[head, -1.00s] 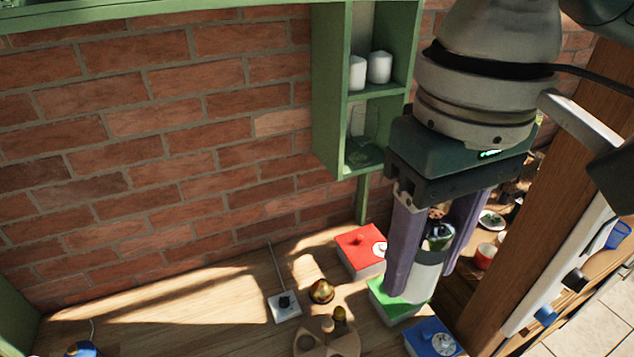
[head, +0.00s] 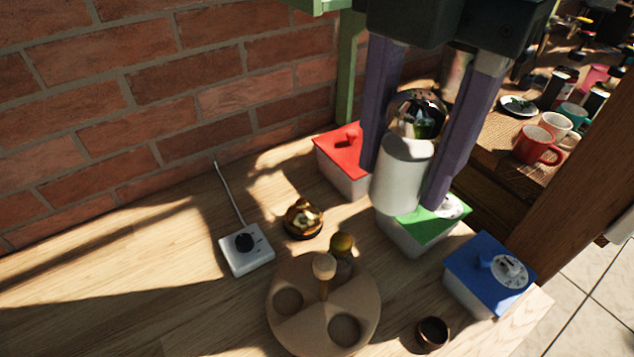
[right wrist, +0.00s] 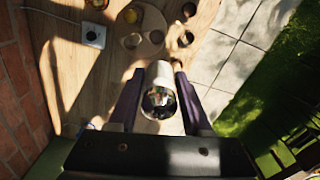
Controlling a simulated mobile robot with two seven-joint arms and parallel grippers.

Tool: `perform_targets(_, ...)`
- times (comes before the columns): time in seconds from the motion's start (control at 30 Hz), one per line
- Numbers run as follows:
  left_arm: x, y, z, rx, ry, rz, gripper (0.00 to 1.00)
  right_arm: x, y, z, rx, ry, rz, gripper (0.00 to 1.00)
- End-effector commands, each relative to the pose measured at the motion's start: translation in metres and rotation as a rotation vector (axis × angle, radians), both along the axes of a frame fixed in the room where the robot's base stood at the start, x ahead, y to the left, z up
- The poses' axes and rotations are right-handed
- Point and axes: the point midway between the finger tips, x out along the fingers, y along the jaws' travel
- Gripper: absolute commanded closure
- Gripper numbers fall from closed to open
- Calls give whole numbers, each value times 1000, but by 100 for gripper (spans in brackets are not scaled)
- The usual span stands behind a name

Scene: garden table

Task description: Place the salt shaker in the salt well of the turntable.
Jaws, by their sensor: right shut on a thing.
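The salt shaker (head: 402,178) has a white body and a shiny metal dome top. My right gripper (head: 402,188) is shut on it, with a purple finger on each side, and holds it upright above the boxes. The shaker also shows between the fingers in the right wrist view (right wrist: 159,98). The round wooden turntable (head: 323,318) lies on the table, lower left of the shaker, with a central knob (head: 324,268). Two of its round wells at the front look empty. A gold-topped container (head: 342,246) stands at its back. My left gripper is not in view.
A dark small cup (head: 432,333), a brown-gold round item (head: 303,219) and a white corded switch box (head: 246,250) are nearby. The brick wall (head: 150,110) is behind. The table's left is clear.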

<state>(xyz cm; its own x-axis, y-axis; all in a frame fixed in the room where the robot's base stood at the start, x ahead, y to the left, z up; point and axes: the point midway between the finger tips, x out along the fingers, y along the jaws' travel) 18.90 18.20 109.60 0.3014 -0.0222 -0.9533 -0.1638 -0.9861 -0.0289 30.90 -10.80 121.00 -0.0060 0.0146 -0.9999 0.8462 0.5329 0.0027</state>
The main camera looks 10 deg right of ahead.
Motion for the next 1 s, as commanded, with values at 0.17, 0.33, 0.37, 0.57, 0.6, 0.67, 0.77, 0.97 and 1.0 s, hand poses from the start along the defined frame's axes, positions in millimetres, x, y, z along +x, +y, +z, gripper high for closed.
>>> perform_targets(0.17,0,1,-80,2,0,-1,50,2,11,-68,-4,-10,412,100)
perform_targets(0.33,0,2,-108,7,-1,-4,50,3,16,-89,-10,-12,667,100)
perform_targets(0.37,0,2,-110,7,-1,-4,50,3,17,-91,-11,-13,695,100)
perform_targets(0.57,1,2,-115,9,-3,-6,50,2,18,-110,-12,-8,771,100)
perform_targets(0.6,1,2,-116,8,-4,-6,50,2,18,-119,-11,-5,772,100)
perform_targets(0.67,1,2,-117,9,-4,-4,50,1,18,-136,-11,-3,770,100)
perform_targets(0.77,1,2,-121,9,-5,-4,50,1,18,-167,-11,-3,768,100)
perform_targets(0.97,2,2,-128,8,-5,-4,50,2,18,-222,-11,-7,768,100)
perform_targets(1.0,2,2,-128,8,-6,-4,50,2,18,-230,-12,-7,768,100)
